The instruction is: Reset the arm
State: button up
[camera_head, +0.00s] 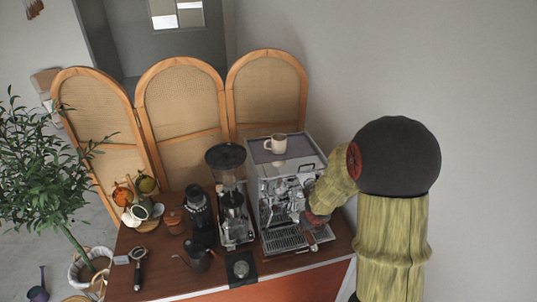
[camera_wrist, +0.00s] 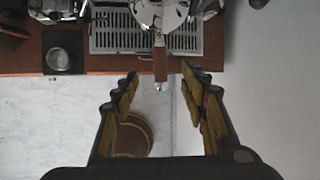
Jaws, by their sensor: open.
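My gripper (camera_wrist: 160,76) is open, with its two fingers spread wide in the wrist view. A portafilter with a metal head and a brown wooden handle (camera_wrist: 160,64) is at the espresso machine, over the drip tray (camera_wrist: 121,41). The handle points toward my gripper and its end is near the gap between the fingertips; the fingers do not close on it. In the head view my arm reaches down to the right front of the espresso machine (camera_head: 282,160). My gripper is mostly hidden there behind my arm.
The brown counter (camera_head: 165,272) holds a grinder (camera_head: 232,207), a black tamping mat (camera_head: 241,268), a dark pitcher (camera_head: 199,259) and a cup rack at left. A cup (camera_head: 275,144) stands on the machine. A plant (camera_head: 45,170) is left; a wall is right. A round basket (camera_wrist: 133,136) is below.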

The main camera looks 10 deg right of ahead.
jog(key=s+r+m+g+b, duration=0.1)
jog(key=s+m+g+b, duration=0.15)
jog(key=s+m, duration=0.8)
jog(key=s+r+m+g+b, duration=0.1)
jog(key=s+m+b, duration=0.3)
jog(key=m, duration=1.2)
jog(key=s+a+f+m+t+y+b, duration=0.1)
jog(key=s+a+m+b, duration=0.4)
jog(key=b, duration=0.7)
jog(key=s+a+f+m+t+y+b, duration=0.1)
jog(key=s+a+f+m+t+b, duration=0.2)
jog(key=s+a+m+b, duration=0.2)
jog(key=s+a+b, duration=0.3)
jog(key=s+b, duration=0.2)
jog(key=b, duration=0.2)
jog(key=shift+s+a+f, duration=0.15)
jog(key=shift+s+a, duration=0.05)
jog(key=shift+t, duration=0.25)
jog(key=shift+c, duration=0.4)
